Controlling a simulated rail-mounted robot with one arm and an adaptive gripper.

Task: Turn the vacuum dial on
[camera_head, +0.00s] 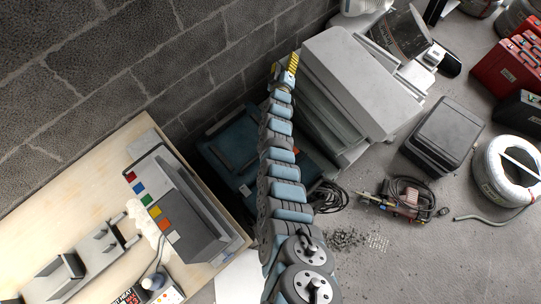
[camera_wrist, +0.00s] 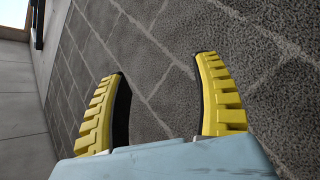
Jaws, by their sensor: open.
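My gripper (camera_head: 285,68) is at the far end of my outstretched blue and grey arm, near the grey block wall. Its two yellow ribbed fingers show in the wrist view (camera_wrist: 162,66), spread wide apart with nothing between them. I cannot make out a vacuum dial in either view.
A large light-grey cabinet (camera_head: 360,80) stands right of my gripper, close to it. A pale wooden bench (camera_head: 85,185) at the left holds a grey case (camera_head: 190,215). A dark grey box (camera_head: 442,135) and a white conduit reel (camera_head: 490,180) sit right. The lower right floor is mostly clear.

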